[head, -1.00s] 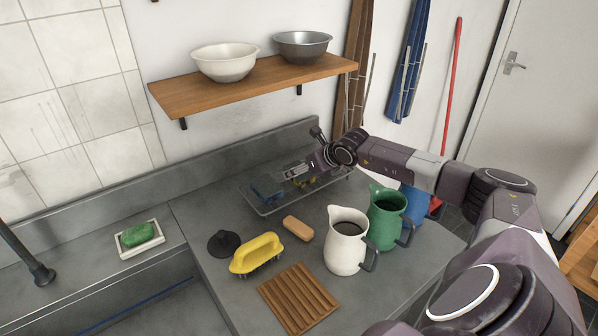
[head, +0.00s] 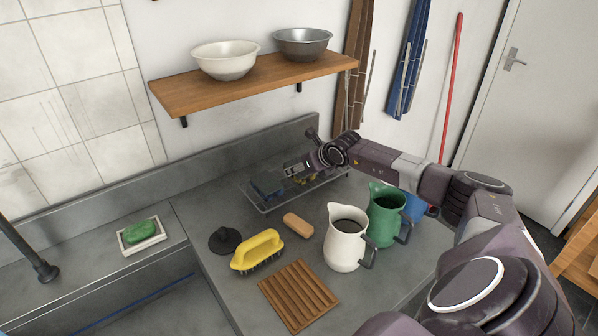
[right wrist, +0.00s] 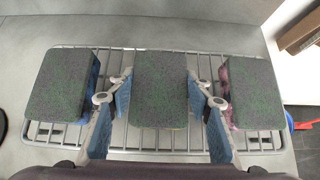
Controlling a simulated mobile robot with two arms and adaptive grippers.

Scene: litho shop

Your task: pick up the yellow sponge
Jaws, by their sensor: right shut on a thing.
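Three sponges with grey-green scouring tops sit in a row at a wire rack in the right wrist view. The left sponge (right wrist: 62,85) has a blue side and the right sponge (right wrist: 250,92) a pink side. The middle sponge (right wrist: 160,88) is between the fingers of my right gripper (right wrist: 160,112), which is shut on it. My left gripper is not in view.
The wire rack (head: 262,207) stands on the grey counter by the wall. A white jug (head: 345,240), green jug (head: 385,215), yellow brush (head: 257,247), wooden block (head: 298,225) and slatted board (head: 298,295) stand nearer. A wall shelf (head: 250,85) with two bowls hangs above.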

